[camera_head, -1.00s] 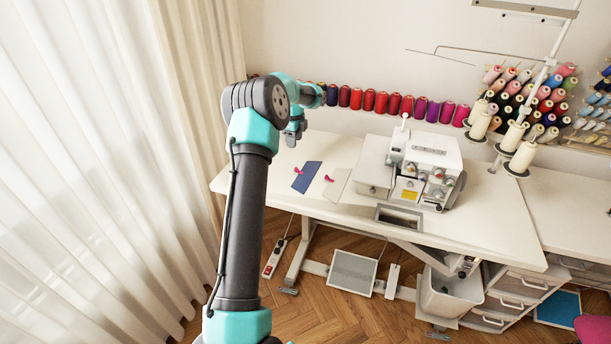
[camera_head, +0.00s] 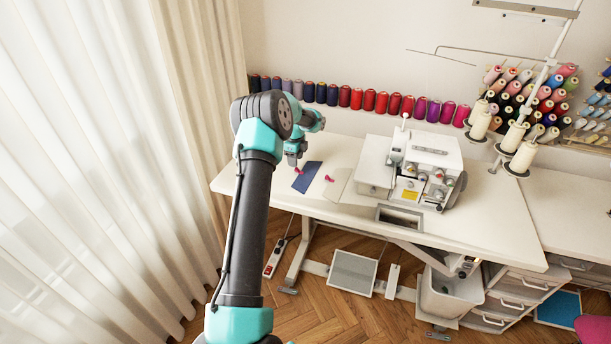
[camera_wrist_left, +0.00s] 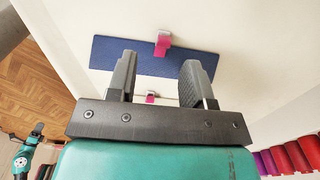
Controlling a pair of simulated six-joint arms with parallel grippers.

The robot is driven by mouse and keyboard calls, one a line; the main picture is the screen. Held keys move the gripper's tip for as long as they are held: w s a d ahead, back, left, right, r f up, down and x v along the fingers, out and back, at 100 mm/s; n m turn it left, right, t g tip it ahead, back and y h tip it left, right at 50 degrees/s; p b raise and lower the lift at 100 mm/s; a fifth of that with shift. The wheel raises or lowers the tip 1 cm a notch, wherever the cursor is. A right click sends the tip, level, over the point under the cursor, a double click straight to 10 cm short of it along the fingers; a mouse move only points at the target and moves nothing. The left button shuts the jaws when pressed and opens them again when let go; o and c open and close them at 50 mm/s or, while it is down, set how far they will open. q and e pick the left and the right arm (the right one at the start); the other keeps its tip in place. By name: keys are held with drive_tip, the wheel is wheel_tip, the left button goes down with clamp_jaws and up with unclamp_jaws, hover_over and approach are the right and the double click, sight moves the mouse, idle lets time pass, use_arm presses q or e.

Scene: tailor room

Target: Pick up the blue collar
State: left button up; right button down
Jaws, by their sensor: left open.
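The blue collar (camera_head: 309,179) lies flat on the white table, left of the sewing machine, with a pink clip (camera_head: 298,171) at it. In the left wrist view the blue collar (camera_wrist_left: 120,52) spans the area beyond the fingertips, with its pink clip (camera_wrist_left: 162,43) a little beyond and between the fingers. My left gripper (camera_head: 292,163) is open and empty, close to the collar's left end in the head view. It shows in the left wrist view (camera_wrist_left: 158,75) with both fingers apart.
A pale piece with a second pink clip (camera_head: 329,179) lies right of the collar. The white sewing machine (camera_head: 430,160) stands on the table (camera_head: 480,215) further right. A row of thread spools (camera_head: 368,100) runs along the back. The table's front left is clear.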

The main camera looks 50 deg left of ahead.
sight(305, 172)
use_arm(q)
drive_tip(key=f, duration=0.5)
drive_tip(key=shift+w+a, duration=0.15)
drive_tip(key=shift+a, duration=0.05)
clamp_jaws()
idle(0.5)
